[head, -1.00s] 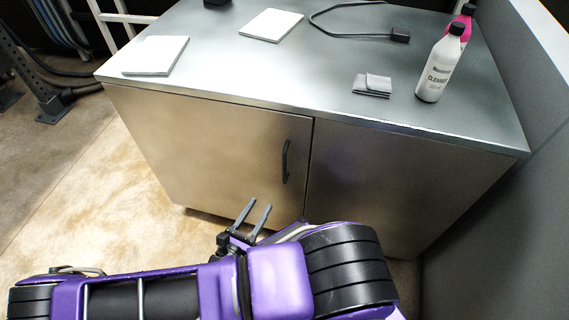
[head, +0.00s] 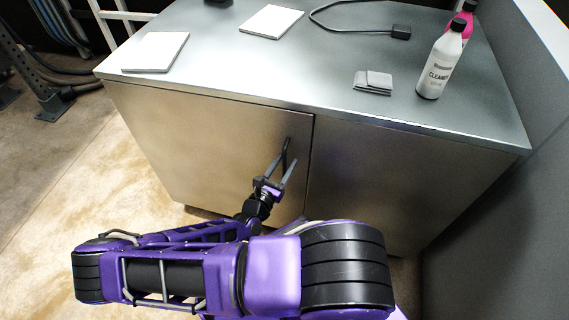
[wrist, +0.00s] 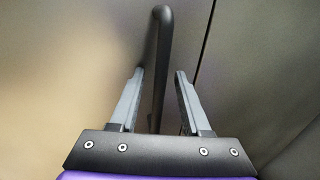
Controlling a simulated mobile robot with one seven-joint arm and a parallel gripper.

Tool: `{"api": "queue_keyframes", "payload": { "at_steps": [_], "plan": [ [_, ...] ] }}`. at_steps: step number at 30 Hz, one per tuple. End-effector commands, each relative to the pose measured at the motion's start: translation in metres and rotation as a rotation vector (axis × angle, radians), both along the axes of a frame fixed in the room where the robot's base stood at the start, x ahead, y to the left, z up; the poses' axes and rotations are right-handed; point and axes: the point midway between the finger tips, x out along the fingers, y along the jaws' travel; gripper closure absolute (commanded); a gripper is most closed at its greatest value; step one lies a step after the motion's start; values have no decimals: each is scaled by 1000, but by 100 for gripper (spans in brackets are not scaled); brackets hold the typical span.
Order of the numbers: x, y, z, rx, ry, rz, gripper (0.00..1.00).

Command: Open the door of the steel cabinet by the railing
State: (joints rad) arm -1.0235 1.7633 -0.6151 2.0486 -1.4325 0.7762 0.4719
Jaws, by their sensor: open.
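The steel cabinet's left door (head: 200,140) is shut, level with the right panel (head: 395,180). Its black bar handle (head: 286,150) stands upright near the door's right edge, partly covered by my fingers in the head view. My gripper (head: 287,168) is open in front of the door at the handle. In the wrist view, the handle (wrist: 161,60) runs down between the two grey fingers of my gripper (wrist: 160,75).
The cabinet top (head: 290,65) holds white pads (head: 155,52), a folded grey cloth (head: 373,82), a black cable (head: 335,28), a white cleaner bottle (head: 440,65) and a pink bottle (head: 466,20). A grey wall (head: 500,210) stands at the right. The floor (head: 100,190) at left is open.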

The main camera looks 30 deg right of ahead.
Motion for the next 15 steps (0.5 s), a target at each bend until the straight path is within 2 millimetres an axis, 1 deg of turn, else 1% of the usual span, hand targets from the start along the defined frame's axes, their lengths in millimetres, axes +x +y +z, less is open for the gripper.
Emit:
{"api": "queue_keyframes", "payload": {
  "at_steps": [6,7,11,12,15],
  "plan": [
    [0,0,0,0,0,0,53],
    [0,0,0,0,0,0,55],
    [0,0,0,0,0,0,78],
    [0,0,0,0,0,0,85],
    [0,0,0,0,0,0,100]
  ]
}}
